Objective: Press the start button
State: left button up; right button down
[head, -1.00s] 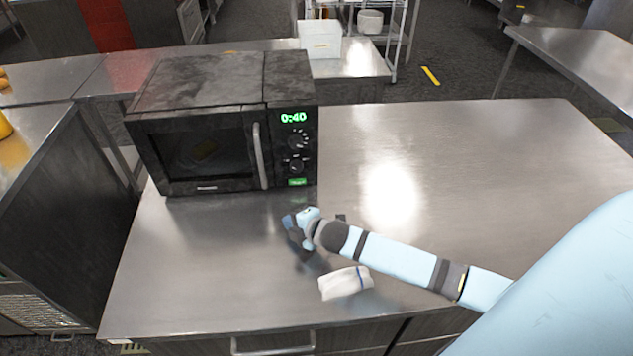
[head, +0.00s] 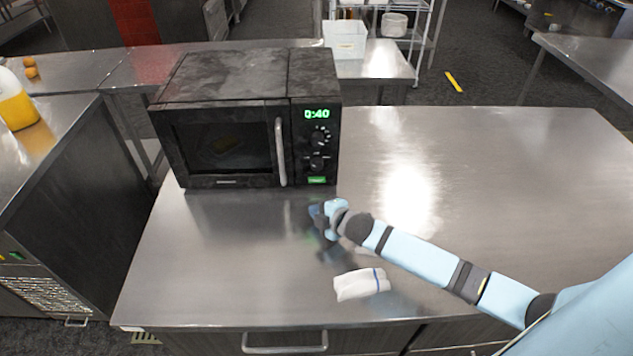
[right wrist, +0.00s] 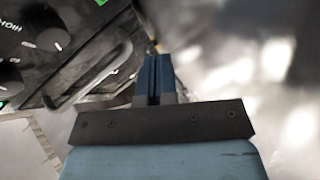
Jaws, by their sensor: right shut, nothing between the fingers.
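A black microwave (head: 230,145) stands on the steel counter with its door shut and its display reading 0:40 in green. The green start button (head: 317,180) is at the bottom of its control panel, below two dials. My right gripper (head: 316,212) is shut and empty, in front of the panel and a little below the button, apart from it. In the right wrist view the shut fingers (right wrist: 155,75) point toward the microwave's lower front, with the dials (right wrist: 48,42) at the left and a green patch at the top edge. My left gripper is out of view.
A folded white cloth (head: 361,284) lies on the steel counter (head: 480,200) below my right gripper. The counter to the right is clear.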

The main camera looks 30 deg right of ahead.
aim_at(317, 180)
jog(key=w+d, duration=0.1)
jog(key=w+b, duration=0.1)
jog(key=w, duration=0.1)
jog(key=w+d+b, duration=0.1)
jog(key=w, duration=0.1)
jog(key=shift+w+d, duration=0.2)
jog(key=shift+d, duration=0.15)
jog(key=shift+w+d, duration=0.35)
jog(key=shift+w, duration=0.35)
jog(key=shift+w, duration=0.1)
dwell(1.1)
jog(key=shift+w+d, duration=0.2)
jog(key=shift+w, duration=0.1)
